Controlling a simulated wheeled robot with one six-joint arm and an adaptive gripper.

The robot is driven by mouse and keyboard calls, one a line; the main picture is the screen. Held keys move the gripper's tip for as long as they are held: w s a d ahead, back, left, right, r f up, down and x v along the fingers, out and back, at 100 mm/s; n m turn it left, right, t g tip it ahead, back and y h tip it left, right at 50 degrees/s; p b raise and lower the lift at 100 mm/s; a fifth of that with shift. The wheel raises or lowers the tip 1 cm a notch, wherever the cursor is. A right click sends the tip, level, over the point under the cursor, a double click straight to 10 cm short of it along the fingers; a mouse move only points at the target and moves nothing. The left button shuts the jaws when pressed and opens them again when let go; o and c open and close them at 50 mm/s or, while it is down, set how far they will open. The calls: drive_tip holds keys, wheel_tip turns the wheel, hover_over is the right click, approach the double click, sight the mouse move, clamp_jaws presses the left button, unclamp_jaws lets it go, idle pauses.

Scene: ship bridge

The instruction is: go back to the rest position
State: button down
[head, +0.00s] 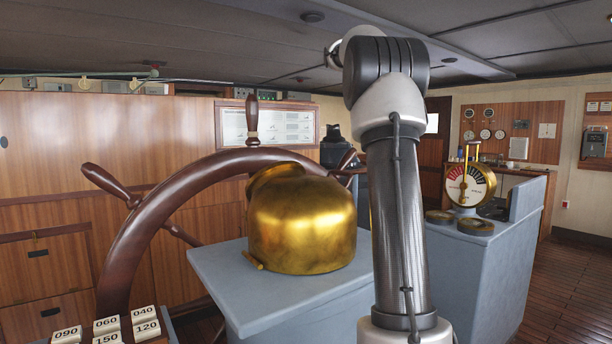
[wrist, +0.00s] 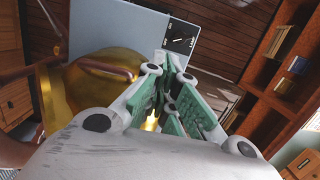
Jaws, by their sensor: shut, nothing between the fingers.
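My gripper (wrist: 170,95) shows in the wrist view with its green-padded fingers together and nothing held between them. It is out of sight in the head view, where my arm rises at the centre right and bends away at the top. In the wrist view a brass housing (wrist: 88,90) lies to the left of and behind the fingers. The same rounded brass housing (head: 302,222) sits on a blue-grey pedestal (head: 225,275) in the head view, left of my arm. I cannot tell whether the gripper touches it.
A wooden ship's wheel (head: 140,235) stands left of the brass housing. Numbered blocks (head: 145,314) lie at the lower left. A brass telegraph dial (head: 466,186) and flat round brass pieces (head: 475,226) stand on a grey console (head: 500,260) at right. Plank floor (head: 575,300) is clear at far right.

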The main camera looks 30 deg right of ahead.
drive_tip(key=s+a+f+m+t, duration=0.1)
drive_tip(key=s+a+f+m, duration=0.2)
drive_tip(key=a, duration=0.5)
drive_tip(key=s+a+f+m+t, duration=0.1)
drive_tip(key=s+a+f+m, duration=0.1)
drive_tip(key=s+a+m, duration=0.45)
drive_tip(key=s+a+f+m+t, duration=0.1)
drive_tip(key=s+a+f+m, duration=0.3)
drive_tip(key=f, duration=0.4)
drive_tip(key=s+a+f+m+t+y, duration=0.1)
drive_tip(key=s+a+f+m, duration=0.4)
drive_tip(key=a+f, duration=0.4)
drive_tip(key=shift+s+y, duration=0.3)
drive_tip(key=shift+s, duration=0.6)
